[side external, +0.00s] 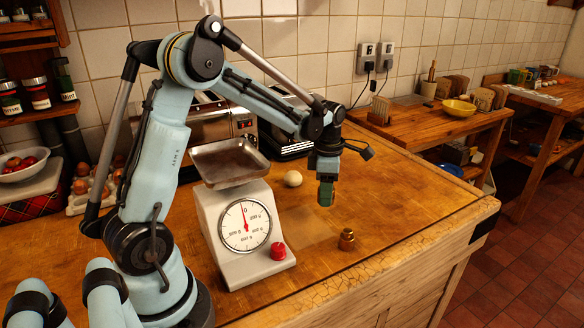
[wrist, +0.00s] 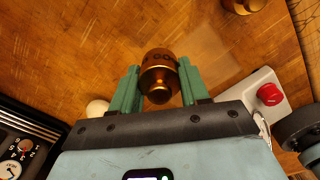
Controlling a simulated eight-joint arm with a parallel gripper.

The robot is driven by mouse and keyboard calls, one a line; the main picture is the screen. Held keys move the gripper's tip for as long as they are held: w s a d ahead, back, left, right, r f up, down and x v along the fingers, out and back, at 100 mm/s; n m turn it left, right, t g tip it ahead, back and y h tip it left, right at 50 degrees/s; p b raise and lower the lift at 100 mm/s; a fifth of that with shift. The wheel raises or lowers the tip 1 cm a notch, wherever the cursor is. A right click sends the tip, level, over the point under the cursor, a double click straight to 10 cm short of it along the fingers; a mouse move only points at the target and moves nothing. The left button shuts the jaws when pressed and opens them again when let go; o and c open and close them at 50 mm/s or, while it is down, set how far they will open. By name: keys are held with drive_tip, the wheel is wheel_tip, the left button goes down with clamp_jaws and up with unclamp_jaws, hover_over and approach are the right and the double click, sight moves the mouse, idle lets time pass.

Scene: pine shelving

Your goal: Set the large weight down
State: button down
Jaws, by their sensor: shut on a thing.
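A brass weight (wrist: 160,72) with dark markings sits between the green fingers of my gripper in the wrist view. My gripper (side external: 326,193) is shut on it and hangs above the wooden counter, right of the scale. The fingers mostly hide this weight in the side view. I take it as the large weight. A second brass weight (side external: 346,239) stands upright on the counter, nearer the front edge; part of it shows at the top of the wrist view (wrist: 243,4). A faint pale square patch (side external: 308,228) lies on the counter left of it.
A white kitchen scale (side external: 241,258) with an empty metal pan (side external: 229,160) and a red knob (side external: 278,251) stands left of my gripper. A white ball or egg (side external: 292,178) lies behind. A toaster (side external: 222,128) stands at the back. The counter right of my gripper is clear.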

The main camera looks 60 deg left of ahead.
sight(323, 215)
drive_tip(key=shift+w+a+f, duration=0.1)
drive_tip(key=shift+a+f, duration=0.25)
drive_tip(key=shift+f, duration=1.9)
drive_tip(key=shift+f, duration=0.15)
drive_tip(key=c, duration=0.5)
unclamp_jaws()
drive_tip(key=shift+c, duration=0.2)
